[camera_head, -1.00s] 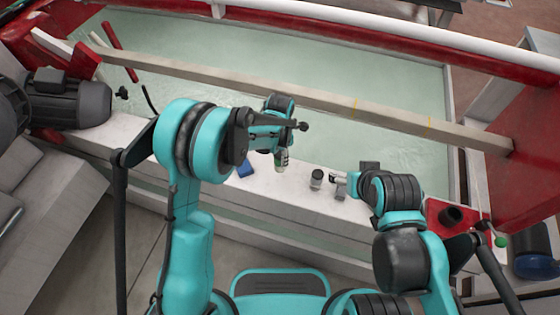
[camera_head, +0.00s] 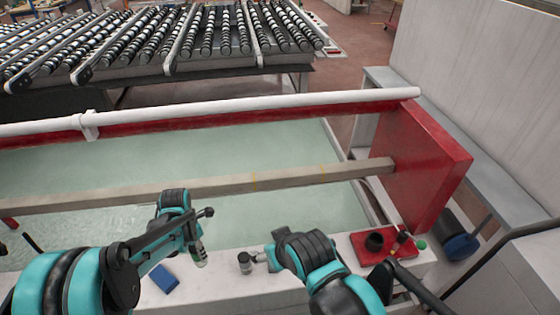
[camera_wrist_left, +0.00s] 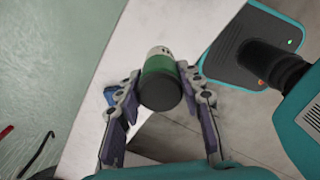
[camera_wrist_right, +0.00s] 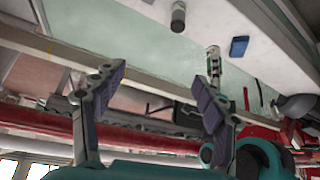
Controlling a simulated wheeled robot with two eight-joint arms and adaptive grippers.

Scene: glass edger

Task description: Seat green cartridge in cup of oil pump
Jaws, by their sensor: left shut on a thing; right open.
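The green cartridge (camera_wrist_left: 160,78), with a pale end and a black end, is between the fingers of my left gripper (camera_wrist_left: 158,92), which is shut on it. In the head view my left gripper (camera_head: 196,247) holds the cartridge (camera_head: 201,259) above the white ledge. A black cup (camera_head: 375,242) stands on a red base (camera_head: 384,261) at the right; this looks like the oil pump. The cup's inside is not clear. My right gripper (camera_head: 264,257) is open and empty, left of the pump; its spread fingers show in the right wrist view (camera_wrist_right: 160,88).
A grey cylinder with a dark top (camera_head: 245,263) stands on the ledge by my right gripper. A blue block (camera_head: 166,279) lies further left. A wooden beam (camera_head: 230,184) crosses the pale basin behind. A red panel (camera_head: 425,165) rises behind the pump, and a green knob (camera_head: 421,245) is beside it.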

